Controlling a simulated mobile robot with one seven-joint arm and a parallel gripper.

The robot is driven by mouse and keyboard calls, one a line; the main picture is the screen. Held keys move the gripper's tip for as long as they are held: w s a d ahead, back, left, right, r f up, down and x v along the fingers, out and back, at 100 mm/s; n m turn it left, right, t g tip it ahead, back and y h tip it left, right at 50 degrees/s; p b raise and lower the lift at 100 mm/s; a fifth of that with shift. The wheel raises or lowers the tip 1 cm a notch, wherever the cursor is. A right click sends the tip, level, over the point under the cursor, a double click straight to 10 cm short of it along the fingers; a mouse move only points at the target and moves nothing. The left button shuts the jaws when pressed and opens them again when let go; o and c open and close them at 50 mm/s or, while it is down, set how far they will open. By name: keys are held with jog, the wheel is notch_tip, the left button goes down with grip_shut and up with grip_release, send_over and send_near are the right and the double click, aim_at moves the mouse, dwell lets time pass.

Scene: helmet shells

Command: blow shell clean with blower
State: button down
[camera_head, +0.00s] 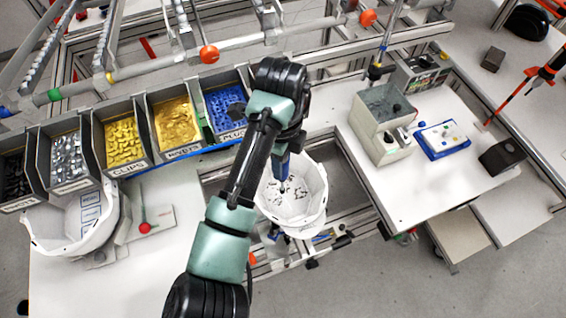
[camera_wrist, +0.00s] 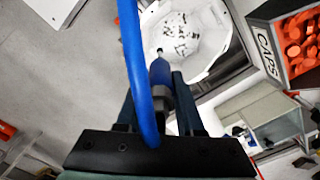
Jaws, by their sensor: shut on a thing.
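A white helmet shell (camera_head: 312,208) sits open side up in the gap between the two worktops, with dark specks scattered over its inner floor. In the wrist view the shell (camera_wrist: 218,62) lies ahead of my gripper, and the specks show there too. My gripper (camera_wrist: 158,90) is shut on the blower (camera_wrist: 160,72), a dark blue body with a thin nozzle and a blue hose running up past the camera. The nozzle points into the shell, over its near side. In the head view my gripper (camera_head: 282,152) is above the shell's upper rim, partly hidden by my arm.
A second white shell (camera_head: 45,228) rests on the left worktop beside a red-knobbed fixture (camera_head: 145,227). A row of part bins (camera_head: 92,150) stands behind. On the right worktop are a grey-green box machine (camera_head: 368,120) and a blue tray (camera_head: 440,152). A bin of orange caps (camera_wrist: 298,45) shows in the wrist view.

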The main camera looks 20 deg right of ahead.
jog(key=shift+w+b, duration=0.8)
jog(key=shift+w, duration=1.1)
jog(key=shift+w+a+b, duration=0.1)
jog(key=shift+w+b, duration=1.45)
jog(key=shift+w, duration=0.7)
jog(key=shift+d+b, duration=0.45)
jog(key=shift+d, duration=2.5)
jog(key=shift+r, duration=0.1)
